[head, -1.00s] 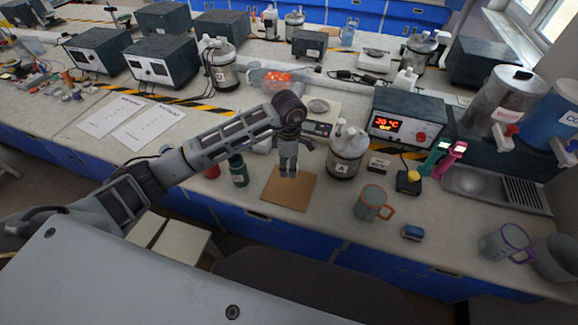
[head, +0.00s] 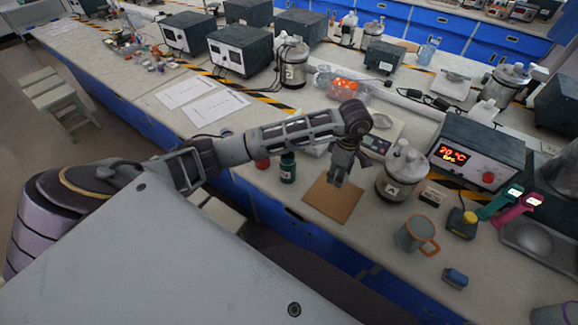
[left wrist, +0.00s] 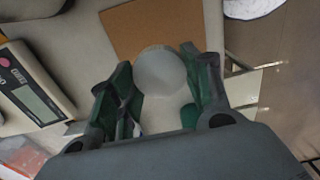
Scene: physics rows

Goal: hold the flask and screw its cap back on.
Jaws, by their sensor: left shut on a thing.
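A dark green flask (head: 287,168) stands on the bench, left of the brown square mat (head: 332,200). The flask's top is too small to make out. My right gripper is not in view.
A jar labelled A (head: 394,178) stands close right of the gripper. A scale (head: 376,146) lies behind it. A red item (head: 262,163) is beside the flask. A grey mug (head: 411,235) and a blue block (head: 455,278) are at the front right. The mat is bare.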

